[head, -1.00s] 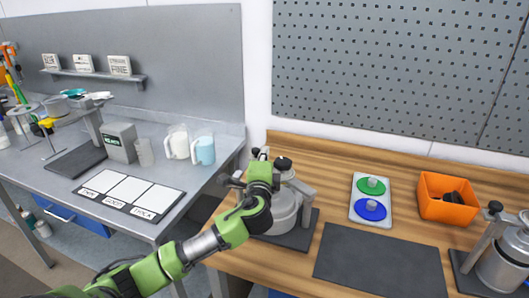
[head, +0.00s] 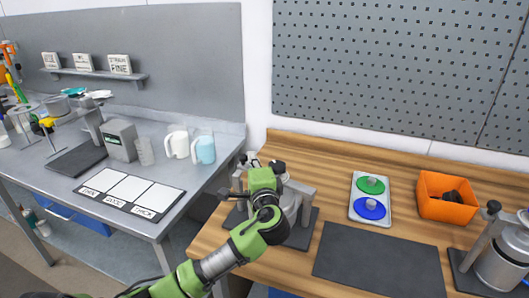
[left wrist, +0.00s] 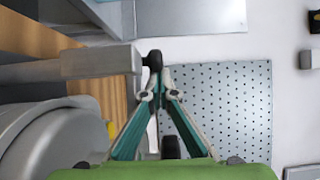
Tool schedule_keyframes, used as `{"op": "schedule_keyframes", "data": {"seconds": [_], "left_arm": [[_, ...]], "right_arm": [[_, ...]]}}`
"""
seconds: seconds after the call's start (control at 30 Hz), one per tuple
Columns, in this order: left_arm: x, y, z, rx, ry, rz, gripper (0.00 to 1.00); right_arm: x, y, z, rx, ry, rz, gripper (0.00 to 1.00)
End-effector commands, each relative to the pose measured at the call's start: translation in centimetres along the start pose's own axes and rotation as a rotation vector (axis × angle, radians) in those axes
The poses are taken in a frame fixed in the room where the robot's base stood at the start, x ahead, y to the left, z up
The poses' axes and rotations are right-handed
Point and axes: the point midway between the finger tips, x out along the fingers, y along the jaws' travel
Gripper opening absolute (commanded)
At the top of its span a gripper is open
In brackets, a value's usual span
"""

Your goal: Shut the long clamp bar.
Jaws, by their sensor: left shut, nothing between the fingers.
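A drum agitator with a round grey drum (head: 294,206) stands on the wooden bench, partly hidden behind my left arm. Its grey clamp bar (head: 300,185) with a black knob (head: 278,166) shows just behind my gripper. In the left wrist view the bar (left wrist: 75,65) ends in the black knob (left wrist: 154,61), and the drum (left wrist: 45,140) lies below the bar. My left gripper (left wrist: 158,84) is shut and empty, its fingertips close to the knob; I cannot tell whether they touch. In the head view the fingertips are hard to make out. My right gripper is not in view.
A second agitator (head: 503,258) stands at the right edge. A dark mat (head: 380,262), a tray (head: 358,188) with green and blue discs and an orange bin (head: 447,210) lie between them. A grey table (head: 75,210) with jugs stands at the left.

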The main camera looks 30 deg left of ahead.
Motion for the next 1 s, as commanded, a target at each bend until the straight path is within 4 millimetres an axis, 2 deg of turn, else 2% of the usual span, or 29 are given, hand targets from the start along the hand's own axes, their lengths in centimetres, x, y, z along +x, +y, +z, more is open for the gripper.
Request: {"op": "schedule_keyframes", "data": {"seconds": [0.4,1.0], "left_arm": [[-2.9,0.0,2.5,-0.001,-0.211,0.002,0.0],[-3.4,0.1,3.0,0.001,-0.249,0.0,0.0]], "right_arm": [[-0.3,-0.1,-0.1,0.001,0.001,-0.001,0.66],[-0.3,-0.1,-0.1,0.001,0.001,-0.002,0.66]]}}
